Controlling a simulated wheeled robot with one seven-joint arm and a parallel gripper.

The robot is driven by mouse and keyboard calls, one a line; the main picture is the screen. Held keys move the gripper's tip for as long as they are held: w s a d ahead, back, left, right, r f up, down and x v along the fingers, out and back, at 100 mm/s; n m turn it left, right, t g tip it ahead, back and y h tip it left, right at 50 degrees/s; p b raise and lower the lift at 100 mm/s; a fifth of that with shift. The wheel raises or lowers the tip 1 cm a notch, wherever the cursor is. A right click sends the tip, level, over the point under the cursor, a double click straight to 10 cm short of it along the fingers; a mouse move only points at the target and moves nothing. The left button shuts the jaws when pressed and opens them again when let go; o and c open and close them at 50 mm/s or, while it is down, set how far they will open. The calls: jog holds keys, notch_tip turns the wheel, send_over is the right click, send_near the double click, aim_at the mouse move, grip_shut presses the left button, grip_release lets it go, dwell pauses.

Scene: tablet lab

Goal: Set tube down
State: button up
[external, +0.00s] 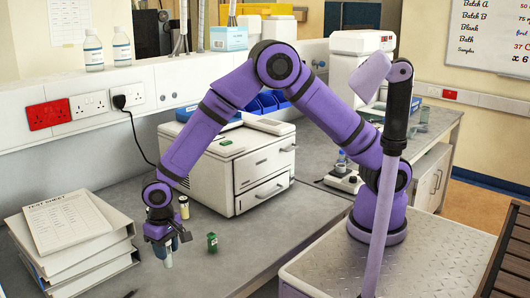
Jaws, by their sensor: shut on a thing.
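My gripper (167,243) is at the left in the external view, over the grey bench top (228,262), pointing down. It is shut on a small pale tube (168,259). The tube hangs roughly upright below the fingers, and its upper part is hidden by them. I cannot tell whether its lower end touches the bench.
Stacked binders with a test sheet (68,225) lie at left. A white printer-like machine (235,165) stands behind. Bench right of the green item is clear.

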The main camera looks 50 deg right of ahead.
jog(key=shift+f, duration=1.8)
jog(key=o, duration=0.9)
jog(key=shift+f, duration=0.1)
notch_tip(320, 180, up, 12)
jog(key=shift+r, duration=0.15)
